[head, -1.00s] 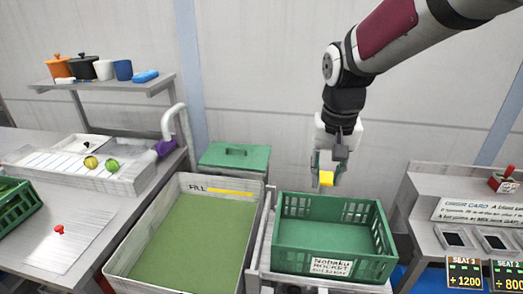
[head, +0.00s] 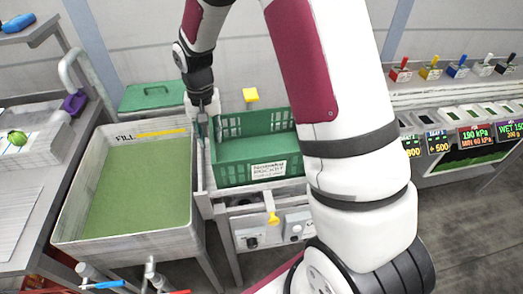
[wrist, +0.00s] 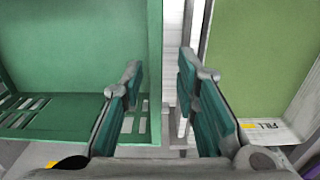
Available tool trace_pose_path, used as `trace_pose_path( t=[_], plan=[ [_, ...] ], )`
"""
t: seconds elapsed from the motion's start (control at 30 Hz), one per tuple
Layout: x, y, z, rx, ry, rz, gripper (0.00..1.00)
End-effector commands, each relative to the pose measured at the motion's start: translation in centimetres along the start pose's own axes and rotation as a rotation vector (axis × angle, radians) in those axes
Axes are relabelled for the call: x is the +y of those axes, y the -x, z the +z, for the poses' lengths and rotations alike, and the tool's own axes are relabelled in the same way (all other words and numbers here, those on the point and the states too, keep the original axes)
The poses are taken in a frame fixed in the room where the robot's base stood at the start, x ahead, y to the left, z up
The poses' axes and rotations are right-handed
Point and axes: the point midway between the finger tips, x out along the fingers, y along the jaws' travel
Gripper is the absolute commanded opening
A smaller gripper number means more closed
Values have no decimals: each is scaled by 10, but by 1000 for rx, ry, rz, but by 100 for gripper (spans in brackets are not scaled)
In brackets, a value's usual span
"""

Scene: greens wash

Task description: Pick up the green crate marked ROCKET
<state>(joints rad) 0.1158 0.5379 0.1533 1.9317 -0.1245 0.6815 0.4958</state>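The green crate (head: 232,172) marked ROCKET stands on a stand in the middle of the head view. Its front carries a white label (head: 268,170); my arm hides its right end. In the wrist view the crate (wrist: 80,45) fills the left side, and it looks empty. My gripper (head: 203,132) points down at the crate's left side wall. In the wrist view my gripper (wrist: 160,80) is open, with one finger on each side of that wall's edge. I cannot tell whether either finger touches it.
The FILL basin (head: 190,200) stands close left of the crate, with a narrow gap between; it also shows in the wrist view (wrist: 290,130). A green lidded box (head: 150,97) is behind it. A yellow tag (head: 250,94) is behind the crate. A panel with coloured levers (head: 430,73) is at right.

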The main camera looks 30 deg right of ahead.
Motion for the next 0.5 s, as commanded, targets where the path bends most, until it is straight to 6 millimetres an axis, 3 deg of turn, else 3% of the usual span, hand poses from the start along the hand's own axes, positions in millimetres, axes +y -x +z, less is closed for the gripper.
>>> trace_pose_path(
  t=[0.17, 0.5],
  plan=[
    [0, -10, 1, -2, -1, 0, 28],
    [0, -55, 1, -2, -1, 0, 28]
  ],
)
